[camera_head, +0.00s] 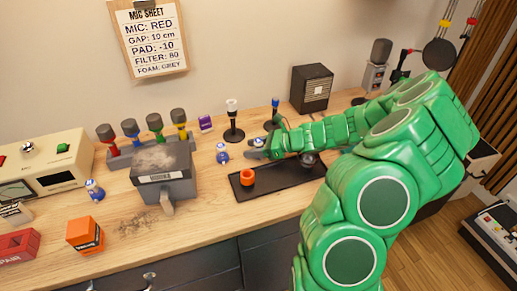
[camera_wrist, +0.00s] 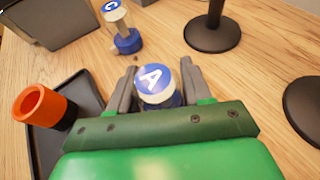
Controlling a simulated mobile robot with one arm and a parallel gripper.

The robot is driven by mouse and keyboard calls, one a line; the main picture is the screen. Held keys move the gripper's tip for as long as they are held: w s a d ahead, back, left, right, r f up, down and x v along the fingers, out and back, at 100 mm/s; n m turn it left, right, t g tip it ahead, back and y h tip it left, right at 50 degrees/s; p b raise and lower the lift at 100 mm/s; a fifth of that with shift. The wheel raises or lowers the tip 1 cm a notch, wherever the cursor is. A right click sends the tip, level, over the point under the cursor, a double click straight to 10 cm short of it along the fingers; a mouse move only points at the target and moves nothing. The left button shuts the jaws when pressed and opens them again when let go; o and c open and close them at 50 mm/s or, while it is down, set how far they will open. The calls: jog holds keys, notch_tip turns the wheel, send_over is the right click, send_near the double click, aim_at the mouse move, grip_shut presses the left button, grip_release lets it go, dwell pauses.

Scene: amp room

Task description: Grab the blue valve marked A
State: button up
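The blue valve marked A (camera_wrist: 155,80) stands between the two grey fingers of my gripper (camera_wrist: 160,75) in the wrist view, its round blue cap with a white letter A facing the camera. The fingers lie close along both sides of it; whether they press on it I cannot tell. In the head view my gripper (camera_head: 258,150) is low over the wooden bench, beyond the black tray, and mostly hides valve A. A similar blue valve marked C (camera_wrist: 127,40) stands apart on the bench; in the head view it is left of my gripper (camera_head: 222,154).
The black tray (camera_head: 285,190) holds an orange ring-topped piece (camera_head: 247,177). Microphone stands (camera_head: 233,133) rise behind my gripper. A grey box (camera_head: 165,175) and a rack of coloured microphones (camera_head: 125,150) stand left. A dark speaker (camera_head: 312,88) stands at the back.

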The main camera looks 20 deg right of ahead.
aim_at(254, 140)
jog(key=c, duration=0.6)
jog(key=shift+r, duration=0.6)
notch_tip(254, 140, up, 2)
jog(key=shift+s+r, duration=0.1)
jog(key=shift+r, duration=0.1)
jog(key=s+r, duration=0.3)
jog(key=s, duration=0.1)
jog(key=s+a+r, duration=0.1)
jog(key=s+r, duration=0.2)
jog(key=s, duration=0.2)
jog(key=s+r, duration=0.3)
jog(key=s, duration=0.1)
jog(key=shift+s+a+r, duration=0.25)
jog(key=shift+s+a, duration=0.15)
